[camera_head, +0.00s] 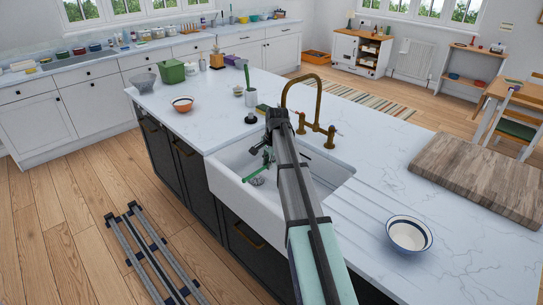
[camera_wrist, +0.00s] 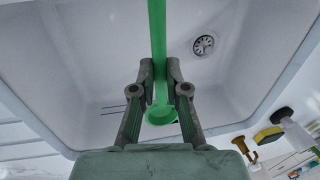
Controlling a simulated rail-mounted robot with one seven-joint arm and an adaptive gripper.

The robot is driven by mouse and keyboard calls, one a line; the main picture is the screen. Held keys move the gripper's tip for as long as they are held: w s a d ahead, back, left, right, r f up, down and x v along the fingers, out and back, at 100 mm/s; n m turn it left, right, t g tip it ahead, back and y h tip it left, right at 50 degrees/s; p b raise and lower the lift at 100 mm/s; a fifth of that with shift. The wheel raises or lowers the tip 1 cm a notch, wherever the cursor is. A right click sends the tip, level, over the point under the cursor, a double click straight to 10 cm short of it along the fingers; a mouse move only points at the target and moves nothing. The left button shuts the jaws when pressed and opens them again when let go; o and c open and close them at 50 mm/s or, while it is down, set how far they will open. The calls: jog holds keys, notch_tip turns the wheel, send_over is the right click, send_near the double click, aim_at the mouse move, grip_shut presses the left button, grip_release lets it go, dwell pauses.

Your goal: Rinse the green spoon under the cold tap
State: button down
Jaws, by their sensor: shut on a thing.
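The green spoon (camera_head: 257,173) is held low over the white sink (camera_head: 228,168), inside its rim. My gripper (camera_head: 266,152) is shut on it. In the wrist view the fingertips (camera_wrist: 160,72) pinch the green spoon (camera_wrist: 157,35); a long green shaft runs to the top edge and a rounded green end (camera_wrist: 161,115) shows between the fingers. The brass tap (camera_head: 319,86) arches behind my arm at the sink's back edge, with its spout end partly hidden. I cannot tell which handle is cold. No water stream is visible.
The drain (camera_wrist: 203,45) shows in the sink floor. A yellow-green sponge (camera_head: 262,108) and a dark-topped dispenser (camera_head: 250,118) stand left of the tap. An orange bowl (camera_head: 182,104), a blue-rimmed bowl (camera_head: 409,235) and a wooden board (camera_head: 482,178) are on the island.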

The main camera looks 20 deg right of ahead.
jog(key=shift+s+a+r, duration=0.1)
dwell(0.5)
jog(key=s+a+r+p, duration=0.3)
jog(key=shift+s+a+r, duration=0.15)
jog(key=shift+s+r, duration=0.05)
jog(key=shift+r, duration=0.2)
dwell(0.8)
